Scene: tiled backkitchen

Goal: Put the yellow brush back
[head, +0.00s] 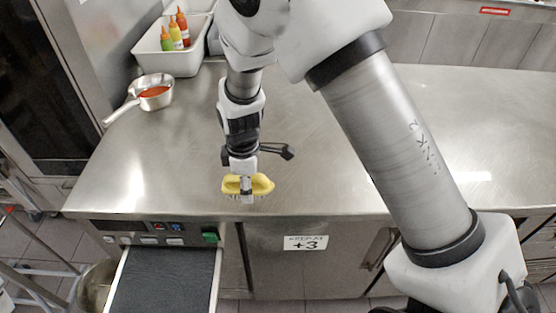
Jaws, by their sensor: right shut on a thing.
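The yellow brush (262,184) is in the jaws of my right gripper (247,190), near the front edge of the steel counter. The gripper is shut on it and points down; the brush's bristles face downward. I cannot tell whether the brush touches the counter or is held above it. My left gripper is not in view.
A saucepan (151,92) with red contents stands at the counter's left. A white bin (172,60) holds several sauce bottles. The counter's right side is bare.

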